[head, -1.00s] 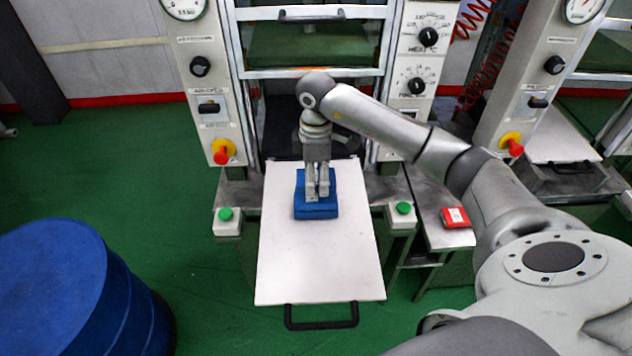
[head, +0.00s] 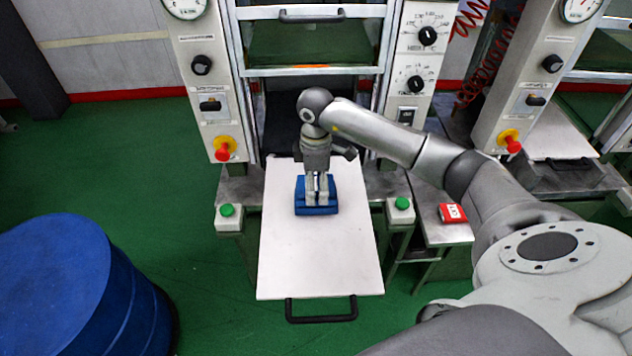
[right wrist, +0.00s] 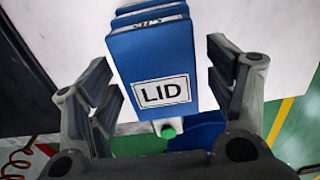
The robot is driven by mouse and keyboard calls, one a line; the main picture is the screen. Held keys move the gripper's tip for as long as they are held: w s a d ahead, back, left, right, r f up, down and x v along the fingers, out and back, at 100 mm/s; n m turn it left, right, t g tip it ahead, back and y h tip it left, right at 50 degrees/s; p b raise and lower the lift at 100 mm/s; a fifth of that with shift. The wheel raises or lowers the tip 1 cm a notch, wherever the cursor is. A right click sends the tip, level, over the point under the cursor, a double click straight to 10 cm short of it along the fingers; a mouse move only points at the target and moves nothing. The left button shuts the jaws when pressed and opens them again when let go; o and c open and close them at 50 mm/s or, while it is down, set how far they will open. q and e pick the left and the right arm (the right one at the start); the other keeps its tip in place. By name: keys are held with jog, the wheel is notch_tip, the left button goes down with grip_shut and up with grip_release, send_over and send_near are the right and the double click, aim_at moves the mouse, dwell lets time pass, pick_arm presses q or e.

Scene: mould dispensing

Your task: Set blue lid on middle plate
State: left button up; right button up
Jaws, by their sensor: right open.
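The blue lid (head: 318,208) is on the white middle plate (head: 320,255), towards its rear half, under my right gripper (head: 317,200). In the right wrist view the lid (right wrist: 160,65) shows a white "LID" label, with more blue layers behind it. My right gripper (right wrist: 158,75) is open, with one finger on each side of the lid and visible gaps between fingers and lid. The gripper hides part of the lid in the head view, and I cannot tell exactly how its underside rests. My left gripper is not in view.
The press frame stands behind the plate, with green buttons (head: 227,210) (head: 400,204) on both sides. A black handle (head: 321,309) is at the plate's front edge. A red box (head: 453,213) lies on the right side table. A blue barrel (head: 80,285) stands at the left.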

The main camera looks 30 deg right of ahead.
aim_at(316, 183)
jog(key=shift+r, duration=0.3)
notch_tip(316, 183, up, 12)
jog(key=b, duration=0.3)
jog(key=shift+f, duration=0.2)
dwell(1.1)
